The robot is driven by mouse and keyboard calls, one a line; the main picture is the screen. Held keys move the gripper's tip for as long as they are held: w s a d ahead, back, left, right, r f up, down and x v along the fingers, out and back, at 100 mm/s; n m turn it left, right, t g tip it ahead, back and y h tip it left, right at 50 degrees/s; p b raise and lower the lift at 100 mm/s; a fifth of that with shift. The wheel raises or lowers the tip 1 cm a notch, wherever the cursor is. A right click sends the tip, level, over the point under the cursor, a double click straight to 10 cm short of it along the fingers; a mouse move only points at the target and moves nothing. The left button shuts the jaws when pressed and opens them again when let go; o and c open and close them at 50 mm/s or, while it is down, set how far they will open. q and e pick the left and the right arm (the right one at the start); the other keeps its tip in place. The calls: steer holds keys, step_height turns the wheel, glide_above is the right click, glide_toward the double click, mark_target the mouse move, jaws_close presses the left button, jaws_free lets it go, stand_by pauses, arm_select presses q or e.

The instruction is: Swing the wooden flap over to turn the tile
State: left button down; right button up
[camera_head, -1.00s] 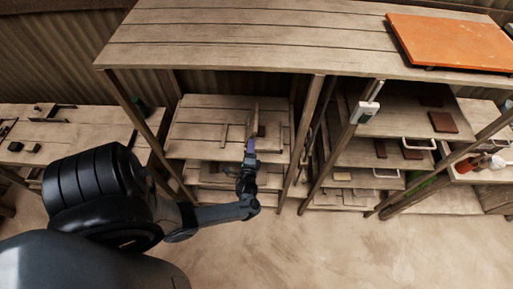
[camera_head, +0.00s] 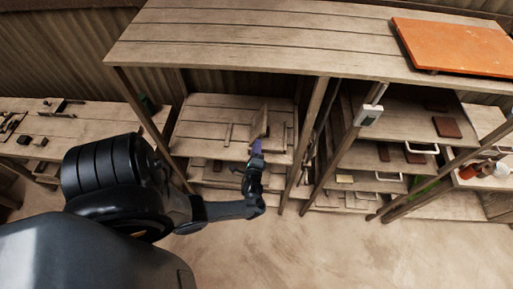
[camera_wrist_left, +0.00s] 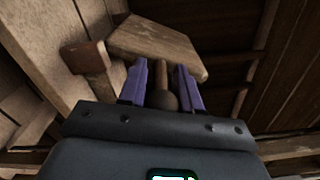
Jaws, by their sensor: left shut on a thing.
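The wooden flap (camera_head: 259,124) stands raised and tilted above the boards of the low wooden bench (camera_head: 203,113), under the large upper table. In the left wrist view the flap (camera_wrist_left: 158,45) is a pale board with a short stem and a dark round knob (camera_wrist_left: 164,99). My left gripper (camera_head: 256,147) is at the near edge of the flap. Its purple fingers (camera_wrist_left: 163,88) are shut around the stem and knob, one on each side. I cannot make out the tile for certain. My right gripper is not in view.
A brown block (camera_wrist_left: 88,57) stands beside the flap in the wrist view. The upper table (camera_head: 250,40) overhangs the bench, with an orange slab (camera_head: 455,46) on it. Table legs (camera_head: 305,140) stand close right of my left gripper. Shelves with handled trays (camera_head: 385,158) are further right.

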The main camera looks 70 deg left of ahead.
arm_select(q)
steer(key=c, duration=1.1)
jaws_free()
steer(key=shift+s+d, duration=0.15)
steer(key=shift+d, duration=0.35)
steer(key=v, duration=1)
steer(key=shift+s+a, duration=0.1)
